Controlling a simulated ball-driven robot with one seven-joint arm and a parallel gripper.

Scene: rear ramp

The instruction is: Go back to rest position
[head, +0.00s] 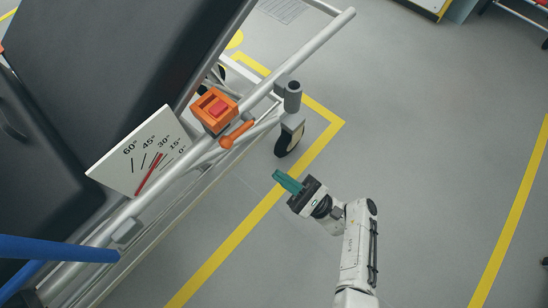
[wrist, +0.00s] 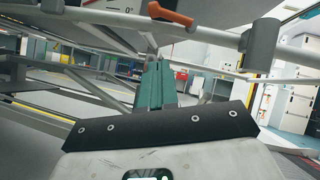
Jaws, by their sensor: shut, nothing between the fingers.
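My gripper (head: 281,178) has teal fingers that lie together, shut and empty, over the grey floor in the head view. It points up and left toward the wheeled bed and is apart from it. In the wrist view my gripper (wrist: 155,68) is centred, with its fingers pointing toward the underside of the bed frame. My white arm (head: 356,250) reaches up from the bottom edge of the head view.
The bed frame (head: 320,36) fills the left, with an orange box with a red button (head: 217,109), an orange lever (head: 237,134), an angle plate (head: 118,169) and a caster wheel (head: 289,138). A blue bar (head: 60,249) is lower left. Floor (head: 440,150) on the right is clear.

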